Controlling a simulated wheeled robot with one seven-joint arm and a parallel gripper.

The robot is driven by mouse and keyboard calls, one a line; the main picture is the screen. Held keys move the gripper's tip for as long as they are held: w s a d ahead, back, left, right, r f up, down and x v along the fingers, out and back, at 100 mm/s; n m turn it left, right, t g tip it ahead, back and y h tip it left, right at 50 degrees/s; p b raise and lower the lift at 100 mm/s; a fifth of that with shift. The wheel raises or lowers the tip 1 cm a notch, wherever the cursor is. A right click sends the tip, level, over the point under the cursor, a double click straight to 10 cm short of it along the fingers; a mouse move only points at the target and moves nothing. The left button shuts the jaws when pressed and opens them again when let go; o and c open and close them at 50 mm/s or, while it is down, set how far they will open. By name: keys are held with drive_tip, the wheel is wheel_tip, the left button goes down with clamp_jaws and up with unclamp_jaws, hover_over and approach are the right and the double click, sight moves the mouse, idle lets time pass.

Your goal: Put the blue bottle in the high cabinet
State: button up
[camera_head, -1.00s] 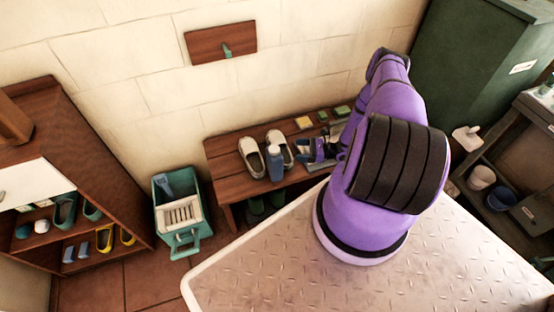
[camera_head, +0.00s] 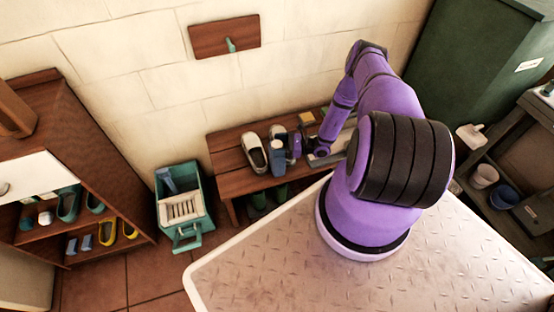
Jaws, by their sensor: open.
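The blue bottle (camera_head: 278,161) stands upright on the wooden bench (camera_head: 232,184), in front of a pair of white shoes (camera_head: 254,154). My gripper (camera_head: 289,147) is low over the bench at the bottle's right side, with its jaws open. It is close to the bottle, but the small view does not show whether the bottle is between the fingers or only beside them. A tall dark green cabinet (camera_head: 470,60) stands at the upper right. Its front and inside do not show clearly. A brown wooden cabinet (camera_head: 100,150) with shelves stands at the left.
A teal bin (camera_head: 183,205) stands on the floor left of the bench. Sponges (camera_head: 306,118) lie at the bench's back. A wooden wall board (camera_head: 225,36) hangs above. A dark rack (camera_head: 500,165) with pots is at the right. The tiled floor between left cabinet and bin is clear.

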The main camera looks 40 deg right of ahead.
clamp_jaws()
idle(0.4)
wheel_tip(320, 180, up, 10)
drive_tip(key=w+a+r+m+t+h, duration=0.2)
drive_tip(key=a+r+m+h, duration=0.3)
drive_tip(key=r, duration=0.5)
drive_tip(key=w+a+r+m+t+h, duration=0.3)
drive_tip(key=a+r+m+t+h, duration=0.1)
drive_tip(key=a+r+h, duration=0.4)
drive_tip(key=shift+a+r+m+t+h, duration=0.3)
drive_tip(key=shift+r+m+h, duration=0.25)
drive_tip(key=shift+r, duration=0.55)
drive_tip(key=shift+w, duration=0.1)
